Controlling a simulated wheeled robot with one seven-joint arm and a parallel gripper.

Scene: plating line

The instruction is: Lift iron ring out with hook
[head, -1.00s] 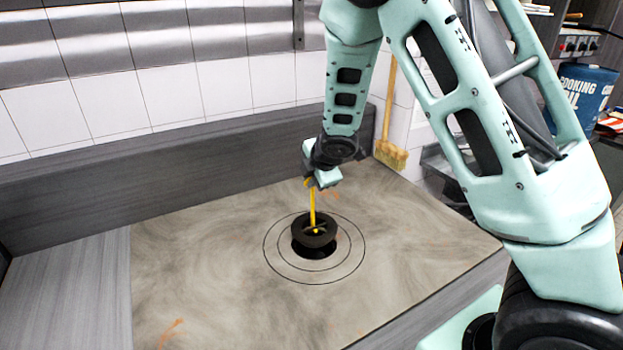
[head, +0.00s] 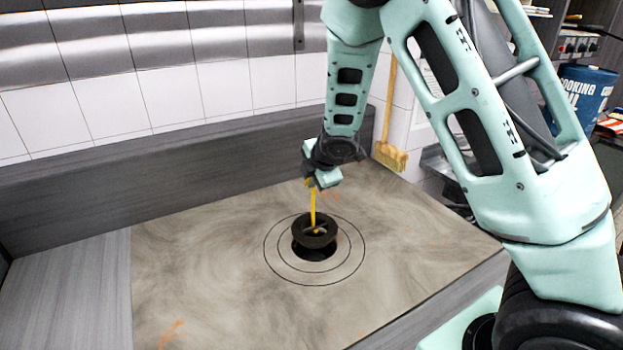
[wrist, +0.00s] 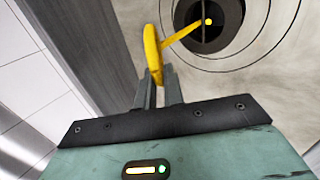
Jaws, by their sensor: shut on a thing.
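My gripper (head: 315,184) is shut on the yellow hook (head: 313,205), whose shaft points down. In the wrist view the fingers (wrist: 158,88) close on the hook's yellow handle (wrist: 152,50). The dark iron ring (head: 314,239) is at the hook's lower end, over the round opening (head: 316,253) in the hotplate. Its rim looks raised above the plate, with the black hole showing below its near side. The hook's tip crosses the ring's middle; I cannot tell how firmly it is caught. The ring also shows in the wrist view (wrist: 203,44).
The stained grey hotplate (head: 210,250) has thin concentric seams around the opening and is otherwise clear. A dark backsplash (head: 150,185) runs behind it. A brush (head: 390,155) hangs at the back right, near a blue cooking oil drum (head: 587,90).

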